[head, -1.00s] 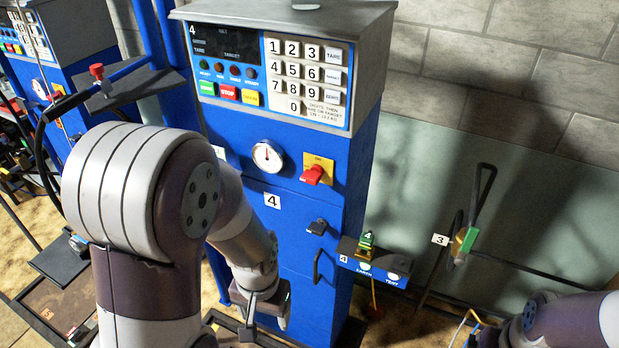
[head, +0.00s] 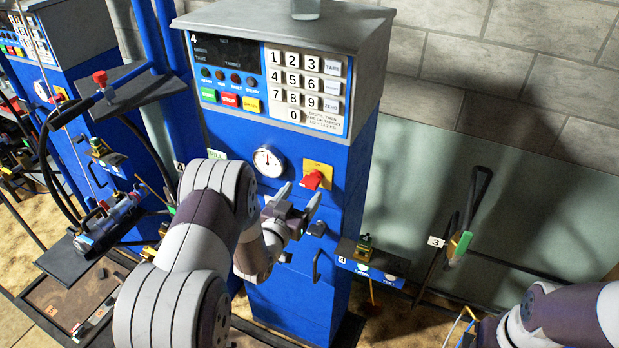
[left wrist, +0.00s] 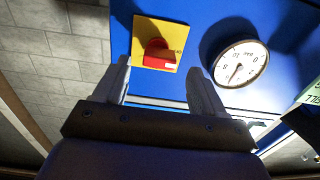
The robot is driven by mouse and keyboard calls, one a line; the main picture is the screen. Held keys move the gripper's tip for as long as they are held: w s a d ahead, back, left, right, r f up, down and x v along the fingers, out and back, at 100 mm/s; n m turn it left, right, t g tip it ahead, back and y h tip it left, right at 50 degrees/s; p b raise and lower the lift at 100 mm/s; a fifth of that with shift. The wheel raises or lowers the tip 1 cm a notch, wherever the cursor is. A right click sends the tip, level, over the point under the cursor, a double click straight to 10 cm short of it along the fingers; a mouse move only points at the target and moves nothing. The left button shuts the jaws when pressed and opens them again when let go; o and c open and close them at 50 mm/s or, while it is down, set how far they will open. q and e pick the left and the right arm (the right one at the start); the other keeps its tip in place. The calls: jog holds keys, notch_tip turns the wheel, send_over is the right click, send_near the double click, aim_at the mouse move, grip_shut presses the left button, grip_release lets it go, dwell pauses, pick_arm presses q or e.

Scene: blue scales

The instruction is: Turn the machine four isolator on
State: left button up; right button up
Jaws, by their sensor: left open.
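The blue machine marked 4 (head: 225,125) stands in the middle of the head view. Its isolator is a red rotary handle (head: 313,180) on a yellow plate (head: 318,168), right of a round dial gauge (head: 268,161). In the left wrist view the red handle (left wrist: 158,54) on its yellow plate lies beyond and between my fingers. My left gripper (head: 298,194) is open and empty, just below the handle and apart from it. It also shows in the left wrist view (left wrist: 160,85). Only my right arm (head: 570,318) shows at the lower right; its gripper is out of the frame.
Below the isolator are a dark latch (head: 316,228) and a door handle (head: 317,267). A small shelf (head: 352,252) juts out at the lower right. A keypad panel (head: 306,85) is above. Another blue machine (head: 60,45) stands at the left.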

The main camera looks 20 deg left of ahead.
aim_at(308, 188)
pick_arm(q)
jog(key=w, duration=0.3)
jog(key=w+p, duration=0.1)
jog(key=w, duration=0.1)
jog(key=shift+w+d, duration=0.1)
jog(key=shift+d, duration=0.15)
jog(key=c, duration=1.1)
jog(key=shift+o, duration=0.2)
jog(key=shift+f, duration=0.1)
